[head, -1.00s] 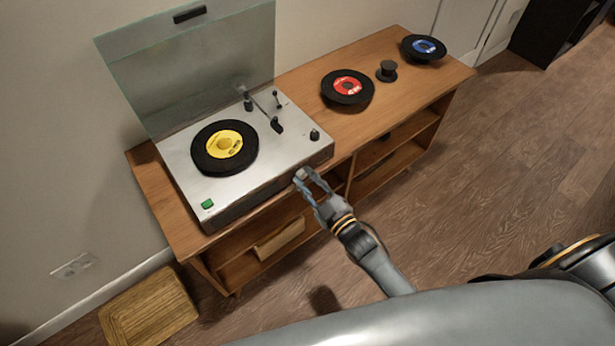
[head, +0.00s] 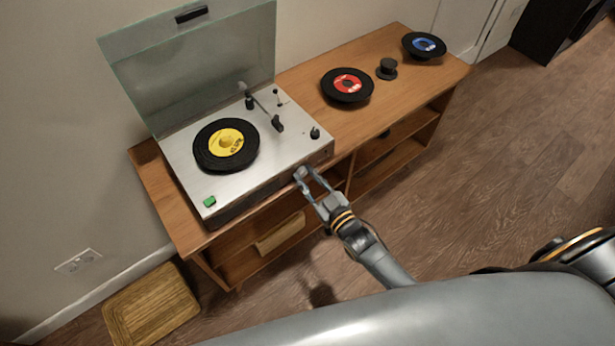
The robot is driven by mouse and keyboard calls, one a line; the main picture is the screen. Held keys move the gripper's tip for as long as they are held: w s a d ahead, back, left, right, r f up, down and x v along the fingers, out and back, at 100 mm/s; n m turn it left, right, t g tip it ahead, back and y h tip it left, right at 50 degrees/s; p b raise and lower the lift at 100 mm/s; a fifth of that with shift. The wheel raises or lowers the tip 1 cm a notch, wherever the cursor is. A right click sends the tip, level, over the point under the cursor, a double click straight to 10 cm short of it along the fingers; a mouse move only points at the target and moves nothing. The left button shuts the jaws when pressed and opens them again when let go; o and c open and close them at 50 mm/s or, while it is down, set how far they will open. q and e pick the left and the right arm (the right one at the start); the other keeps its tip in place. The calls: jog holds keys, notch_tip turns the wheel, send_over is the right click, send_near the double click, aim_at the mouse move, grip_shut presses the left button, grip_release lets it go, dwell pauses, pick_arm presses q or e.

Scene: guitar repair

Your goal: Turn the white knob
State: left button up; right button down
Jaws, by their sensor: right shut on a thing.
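A silver turntable (head: 278,160) with a yellow-labelled black record (head: 226,145) stands on the left part of a wooden cabinet. A small pale grey-white knob (head: 300,172) is at the turntable's front edge, near its right corner, mostly hidden by fingertips. My right gripper (head: 306,176) reaches up to that front edge from below right, and its fingertips are shut on the knob. My left gripper is not in view.
The turntable's clear lid (head: 195,65) stands open behind it. A red-labelled record (head: 347,85), a small black spool (head: 387,69) and a blue-labelled record (head: 424,46) lie on the cabinet top (head: 310,75). A wooden stool (head: 150,305) stands at lower left.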

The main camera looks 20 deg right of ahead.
jog(key=shift+f, duration=0.1)
jog(key=c, duration=1.1)
grip_release()
jog(key=v, duration=1.2)
